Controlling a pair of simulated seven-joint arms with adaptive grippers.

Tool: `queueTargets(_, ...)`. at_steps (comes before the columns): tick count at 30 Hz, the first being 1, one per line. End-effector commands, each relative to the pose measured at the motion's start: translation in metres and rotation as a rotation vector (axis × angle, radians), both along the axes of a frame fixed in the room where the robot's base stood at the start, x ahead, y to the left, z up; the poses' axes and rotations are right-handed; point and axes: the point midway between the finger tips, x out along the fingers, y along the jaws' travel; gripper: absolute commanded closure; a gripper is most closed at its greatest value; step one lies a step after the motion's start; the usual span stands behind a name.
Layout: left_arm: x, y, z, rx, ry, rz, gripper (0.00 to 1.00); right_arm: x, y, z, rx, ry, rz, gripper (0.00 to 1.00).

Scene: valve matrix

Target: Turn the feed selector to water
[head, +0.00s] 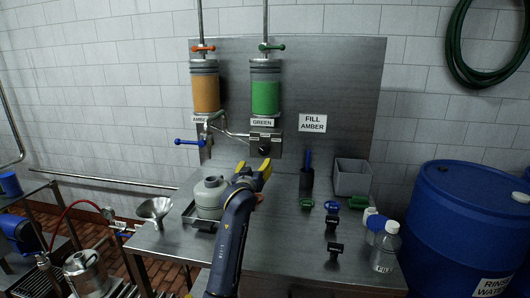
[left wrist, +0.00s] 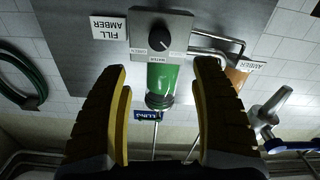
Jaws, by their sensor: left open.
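The feed selector is a black round knob (head: 265,150) on a small grey panel below the green cylinder (head: 265,97). In the left wrist view, which is upside down, the knob (left wrist: 159,39) sits near the top centre, with small labels around it that are hard to read. A pale mark shows on the knob; which label it points to I cannot tell. My left gripper (head: 254,169) is open and empty, just below and in front of the knob in the head view. Its two yellow-edged fingers (left wrist: 160,85) are spread apart, not touching the knob. My right gripper is not in view.
An amber cylinder (head: 205,93) and a blue-handled valve (head: 190,142) are left of the selector. A "FILL AMBER" sign (head: 312,123) hangs right. On the bench are a grey jug (head: 209,197), a funnel (head: 154,209), a grey bin (head: 352,178) and a bottle (head: 385,248).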

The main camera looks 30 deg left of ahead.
Motion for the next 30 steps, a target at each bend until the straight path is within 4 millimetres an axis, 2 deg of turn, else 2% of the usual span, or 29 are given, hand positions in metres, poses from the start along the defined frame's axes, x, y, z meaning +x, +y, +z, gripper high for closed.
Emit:
queueTargets(18,0.093,0.037,0.0,-0.003,0.002,-0.001,0.36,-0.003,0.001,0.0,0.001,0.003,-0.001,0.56)
queueTargets(30,0.134,0.052,0.0,-0.003,0.001,-0.001,0.36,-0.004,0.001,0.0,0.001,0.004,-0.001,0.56)
